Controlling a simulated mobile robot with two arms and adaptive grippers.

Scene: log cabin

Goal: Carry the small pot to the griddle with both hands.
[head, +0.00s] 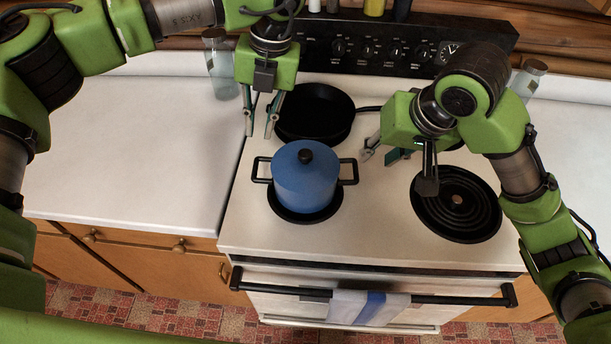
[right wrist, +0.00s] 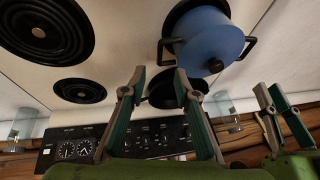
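The small pot (head: 304,184) is blue with a black-knobbed lid and two black side handles. It sits upright on the front left burner; it also shows in the right wrist view (right wrist: 208,45). A round black pan, seemingly the griddle (head: 313,113), lies behind it on the back left burner, its handle pointing right. My left gripper (head: 259,130) is open and empty, above and behind the pot's left handle; it also shows in the right wrist view (right wrist: 282,108). My right gripper (head: 378,156) is open and empty, behind and right of the pot's right handle (right wrist: 158,85).
The front right burner (head: 456,203) is bare; another bare burner (right wrist: 80,90) shows behind it. Glass jars (head: 221,65) (head: 530,78) stand on either side of the stove. A towel (head: 366,307) hangs on the oven handle. The left counter (head: 130,150) is mostly clear.

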